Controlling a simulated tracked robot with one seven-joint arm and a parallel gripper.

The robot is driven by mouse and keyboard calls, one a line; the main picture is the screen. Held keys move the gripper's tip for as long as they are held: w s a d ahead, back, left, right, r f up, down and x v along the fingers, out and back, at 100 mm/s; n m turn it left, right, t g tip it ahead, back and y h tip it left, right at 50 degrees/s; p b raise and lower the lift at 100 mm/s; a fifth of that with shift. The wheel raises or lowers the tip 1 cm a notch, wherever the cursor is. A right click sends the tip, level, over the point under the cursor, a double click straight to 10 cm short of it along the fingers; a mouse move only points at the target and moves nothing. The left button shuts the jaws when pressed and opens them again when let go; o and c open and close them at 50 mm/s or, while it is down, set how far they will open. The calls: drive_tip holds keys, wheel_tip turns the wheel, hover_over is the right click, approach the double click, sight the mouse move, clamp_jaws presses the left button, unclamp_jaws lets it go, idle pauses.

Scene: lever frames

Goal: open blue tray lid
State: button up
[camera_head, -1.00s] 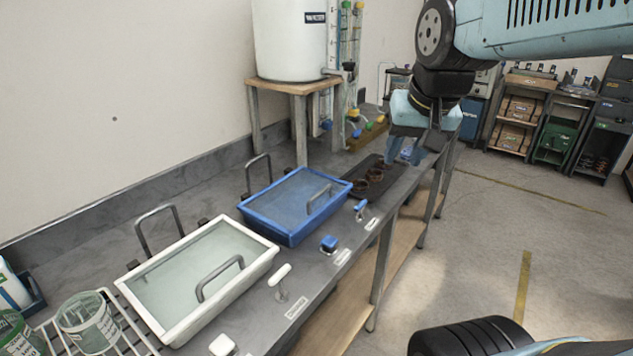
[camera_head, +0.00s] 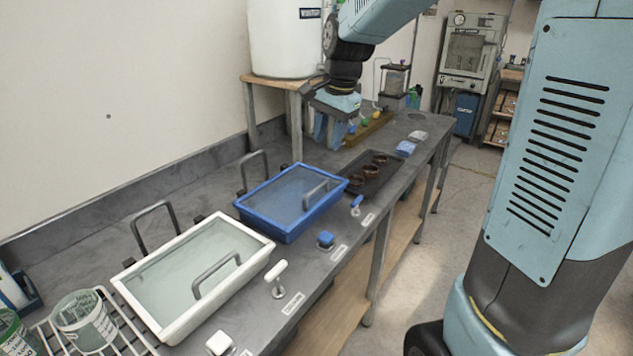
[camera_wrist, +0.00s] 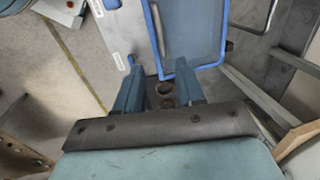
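The blue tray (camera_head: 277,228) stands on the grey bench, with its lid (camera_head: 285,197) lying flat and closed on top. A grey bar handle (camera_head: 316,193) rises from the lid near its front edge. My gripper (camera_head: 327,142) is above the bench beyond the tray's far right end, fingers pointing down. It is empty and apart from the lid. In the wrist view the gripper (camera_wrist: 160,86) shows two blue fingers spread apart, with the blue lid (camera_wrist: 195,30) ahead of them and partly cut off by the top edge.
A white-rimmed tray (camera_head: 190,328) with its own handle stands left of the blue one. A dark tray (camera_head: 347,198) with brown cups is to the right. A blue knob (camera_head: 326,240) and white lever (camera_head: 277,278) line the front edge. A white tank (camera_head: 284,45) stands behind.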

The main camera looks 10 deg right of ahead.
sight(317, 187)
drive_tip(key=f, duration=0.4)
drive_tip(key=w+a+f, duration=0.1)
drive_tip(key=f, duration=0.4)
drive_tip(key=w+a+f, duration=0.1)
drive_tip(key=f, duration=0.3)
drive_tip(key=shift+f, duration=0.3)
drive_tip(key=shift+c, duration=0.5)
clamp_jaws()
